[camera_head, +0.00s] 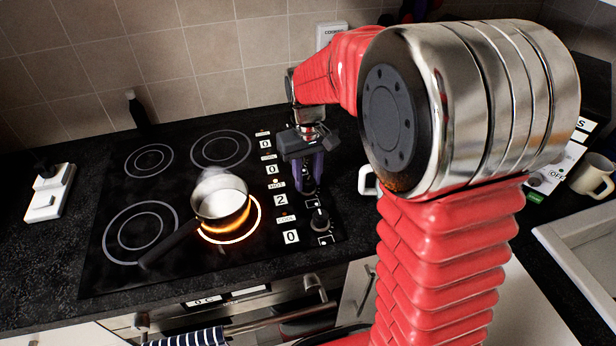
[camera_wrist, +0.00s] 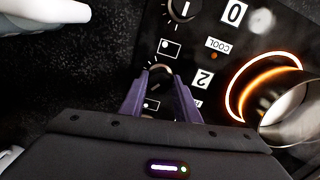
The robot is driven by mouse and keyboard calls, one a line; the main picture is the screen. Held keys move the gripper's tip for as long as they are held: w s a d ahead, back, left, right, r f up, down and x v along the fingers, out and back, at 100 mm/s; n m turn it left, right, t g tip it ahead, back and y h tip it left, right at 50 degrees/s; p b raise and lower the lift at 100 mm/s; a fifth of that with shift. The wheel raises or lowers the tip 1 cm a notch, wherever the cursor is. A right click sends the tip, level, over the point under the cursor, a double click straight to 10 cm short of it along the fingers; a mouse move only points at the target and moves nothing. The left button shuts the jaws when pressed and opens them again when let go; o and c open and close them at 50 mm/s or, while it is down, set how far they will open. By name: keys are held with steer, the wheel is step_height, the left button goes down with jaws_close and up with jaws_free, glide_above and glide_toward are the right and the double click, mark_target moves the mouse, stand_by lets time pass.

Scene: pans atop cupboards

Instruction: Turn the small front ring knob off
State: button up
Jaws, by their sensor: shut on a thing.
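The small front ring (camera_head: 258,222) glows orange on the black hob, under a steaming pan (camera_head: 221,197). It also glows in the wrist view (camera_wrist: 240,85). My gripper (camera_head: 304,188) points down over the knob column right of the rings. Its purple fingers are shut on a dark knob (camera_wrist: 160,69) beside the "2" label (camera_wrist: 204,78). The fingers hide most of that knob. The nearest front knob (camera_head: 320,218), beside a "0" label (camera_head: 291,237), is free and apart from my gripper.
The pan's dark handle (camera_head: 168,243) reaches toward the front left. Other rings (camera_head: 148,161) are dark. Further "0" labels (camera_head: 265,144) run up the knob column. A white mug (camera_head: 368,181) stands right of the hob, and another mug (camera_head: 590,174) stands at the far right by a sink (camera_head: 585,250).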

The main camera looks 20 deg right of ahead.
mark_target(307, 180)
steer(key=n, duration=0.3)
steer(key=shift+n, duration=2.1)
steer(key=o, duration=1)
steer(key=shift+o, duration=0.2)
step_height(307, 180, up, 14)
steer(key=shift+f, duration=0.15)
